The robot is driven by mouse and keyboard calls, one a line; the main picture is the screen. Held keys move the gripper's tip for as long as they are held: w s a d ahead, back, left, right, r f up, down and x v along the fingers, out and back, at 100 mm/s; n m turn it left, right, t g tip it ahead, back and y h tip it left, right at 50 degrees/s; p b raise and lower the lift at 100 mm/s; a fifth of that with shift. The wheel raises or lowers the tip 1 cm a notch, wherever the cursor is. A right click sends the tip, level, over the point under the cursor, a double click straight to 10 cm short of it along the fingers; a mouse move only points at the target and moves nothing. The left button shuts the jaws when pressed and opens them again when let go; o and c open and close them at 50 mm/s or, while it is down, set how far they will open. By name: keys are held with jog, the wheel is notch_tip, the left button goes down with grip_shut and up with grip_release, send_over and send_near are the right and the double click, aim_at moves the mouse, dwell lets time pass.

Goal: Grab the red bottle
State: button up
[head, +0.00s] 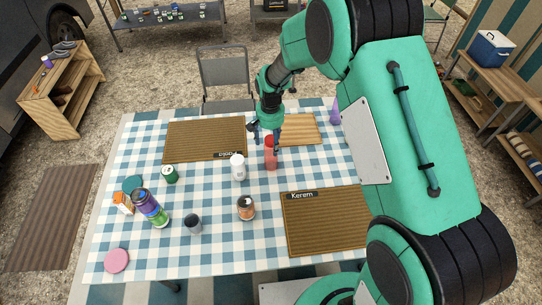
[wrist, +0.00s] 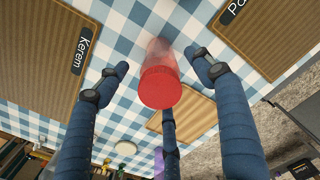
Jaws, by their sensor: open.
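The red bottle (head: 271,157) stands upright on the checked tablecloth, right of the white bottle. Its red cap faces the camera in the wrist view, where the bottle (wrist: 160,86) lies between my spread fingers. My gripper (head: 267,135) is open and above the bottle, pointing down. In the wrist view my gripper (wrist: 160,80) shows two fingers at left and right of the bottle and a third finger behind its cap. I see no finger closed on the bottle. Part of the bottle's top is hidden by my fingers in the head view.
A white bottle (head: 238,168) stands close left of the red one. A wooden board (head: 300,130) lies behind it. An orange-labelled jar (head: 246,208) stands in front, beside the Kerem mat (head: 325,225). Another brown mat (head: 200,140) lies behind left. Cans and a carton stand further left.

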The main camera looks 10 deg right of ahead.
aim_at(271, 156)
jog(key=shift+f+b, duration=0.3)
jog(key=shift+f, duration=1.9)
jog(key=shift+d+f+b, duration=0.15)
jog(key=shift+f+b, duration=0.7)
jog(key=shift+f, duration=1.75)
jog(key=c, duration=1.3)
